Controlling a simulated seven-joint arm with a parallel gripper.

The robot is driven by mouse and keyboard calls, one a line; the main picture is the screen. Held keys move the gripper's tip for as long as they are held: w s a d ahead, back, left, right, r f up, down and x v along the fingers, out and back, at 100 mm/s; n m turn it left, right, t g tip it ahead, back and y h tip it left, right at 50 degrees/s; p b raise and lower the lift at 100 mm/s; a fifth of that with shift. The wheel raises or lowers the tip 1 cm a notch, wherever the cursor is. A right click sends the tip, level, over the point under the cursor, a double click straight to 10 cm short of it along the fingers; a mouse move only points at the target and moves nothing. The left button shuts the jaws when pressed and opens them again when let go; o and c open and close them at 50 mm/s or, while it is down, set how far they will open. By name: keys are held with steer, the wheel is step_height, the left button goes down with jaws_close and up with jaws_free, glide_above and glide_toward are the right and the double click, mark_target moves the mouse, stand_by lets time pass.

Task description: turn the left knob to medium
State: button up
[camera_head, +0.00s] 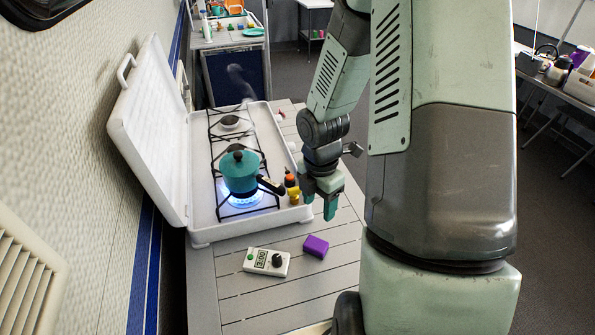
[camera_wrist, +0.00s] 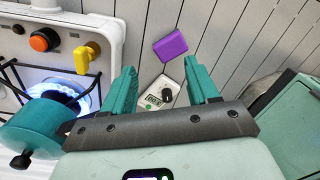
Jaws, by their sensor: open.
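The camping stove (camera_head: 265,215) stands open on the slatted table. A yellow knob (camera_head: 293,194) sits on its right-hand edge; in the wrist view this yellow knob (camera_wrist: 86,55) is at the upper left, beside an orange button (camera_wrist: 44,39). The burner next to it has a blue flame (camera_head: 243,200) under a teal pot (camera_head: 240,170). My gripper (camera_head: 319,210) is open and empty, pointing down just right of the yellow knob and apart from it. In the wrist view the knob lies outside my left finger, not between the fingers (camera_wrist: 160,80).
A white timer (camera_head: 266,262) and a purple block (camera_head: 316,246) lie on the table in front of the stove. The pot's black handle (camera_head: 270,186) reaches toward the knobs. The raised lid (camera_head: 150,125) stands at the left. Slats right of the stove are bare.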

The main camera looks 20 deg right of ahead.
steer(key=w+d+n+y, duration=0.2)
steer(key=w+d+n, duration=0.2)
steer(key=w+n, duration=0.85)
steer(key=w+d+n+y, duration=0.3)
steer(key=w+d+n, duration=0.25)
steer(key=n, duration=1.35)
steer(key=x, duration=1.1)
steer(key=shift+w+a, duration=0.1)
steer(key=shift+w, duration=0.1)
steer(key=c, duration=1)
steer(key=shift+c, duration=0.2)
